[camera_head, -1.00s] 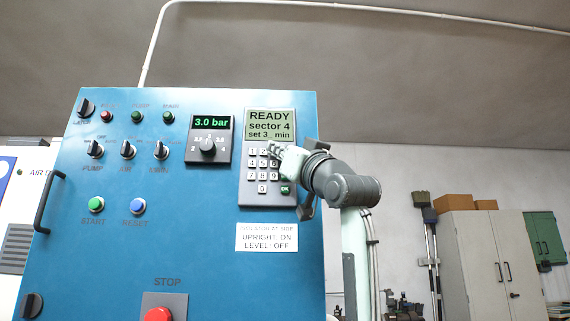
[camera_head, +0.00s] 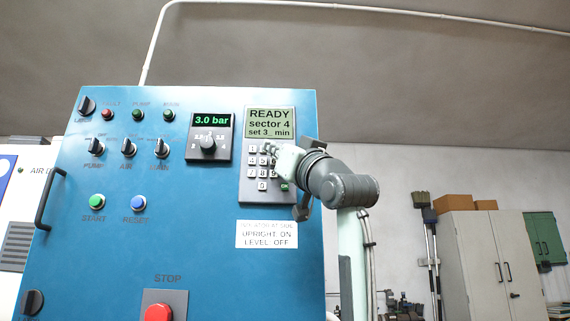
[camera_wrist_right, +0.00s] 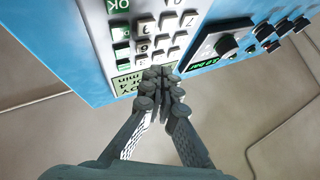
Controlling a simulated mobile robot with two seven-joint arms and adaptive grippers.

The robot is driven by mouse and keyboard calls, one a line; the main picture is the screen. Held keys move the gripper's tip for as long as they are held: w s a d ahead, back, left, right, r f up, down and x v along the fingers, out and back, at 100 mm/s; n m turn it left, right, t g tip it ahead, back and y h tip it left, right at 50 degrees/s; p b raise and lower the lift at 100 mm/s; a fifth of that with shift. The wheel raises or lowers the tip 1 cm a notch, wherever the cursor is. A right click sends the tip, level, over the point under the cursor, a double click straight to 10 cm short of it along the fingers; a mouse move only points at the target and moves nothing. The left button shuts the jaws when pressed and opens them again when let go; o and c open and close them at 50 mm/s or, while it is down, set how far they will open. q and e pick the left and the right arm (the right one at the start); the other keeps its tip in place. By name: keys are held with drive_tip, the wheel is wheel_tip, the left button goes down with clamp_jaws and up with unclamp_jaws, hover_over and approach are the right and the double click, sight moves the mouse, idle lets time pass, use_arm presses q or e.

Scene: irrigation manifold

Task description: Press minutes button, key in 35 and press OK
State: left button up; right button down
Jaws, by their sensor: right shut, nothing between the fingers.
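The keypad (camera_head: 250,183) is a grey panel with white number keys on the right of the blue cabinet front. Its green OK key (camera_head: 285,187) is at the lower right. The display (camera_head: 269,123) above reads "READY, sector 4, set 3_ min". My right gripper (camera_head: 272,150) is shut and empty at the upper keys, hiding some of them. In the right wrist view its closed fingertips (camera_wrist_right: 163,88) are close to the keys (camera_wrist_right: 162,42); I cannot tell whether they touch. The OK key (camera_wrist_right: 121,31) also shows there. My left gripper is not in view.
A pressure dial (camera_head: 208,146) reading 3.0 bar sits left of the keypad. Several knobs and lit buttons are farther left, with a red STOP button (camera_head: 158,314) below. A white label (camera_head: 267,235) is under the keypad. Grey lockers (camera_head: 480,260) stand behind at right.

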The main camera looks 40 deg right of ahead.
drive_tip(key=shift+w+a+f+b, duration=0.35)
drive_tip(key=shift+a+f, duration=0.3)
drive_tip(key=shift+f, duration=0.25)
drive_tip(key=shift+w, duration=0.1)
drive_tip(key=shift+w+d, duration=0.25)
drive_tip(key=shift+w, duration=0.05)
drive_tip(key=shift+w+d+p, duration=0.15)
drive_tip(key=shift+w+p, duration=0.1)
drive_tip(key=shift+p, duration=0.1)
idle(0.4)
drive_tip(key=shift+s+a, duration=0.4)
drive_tip(key=shift+s, duration=0.25)
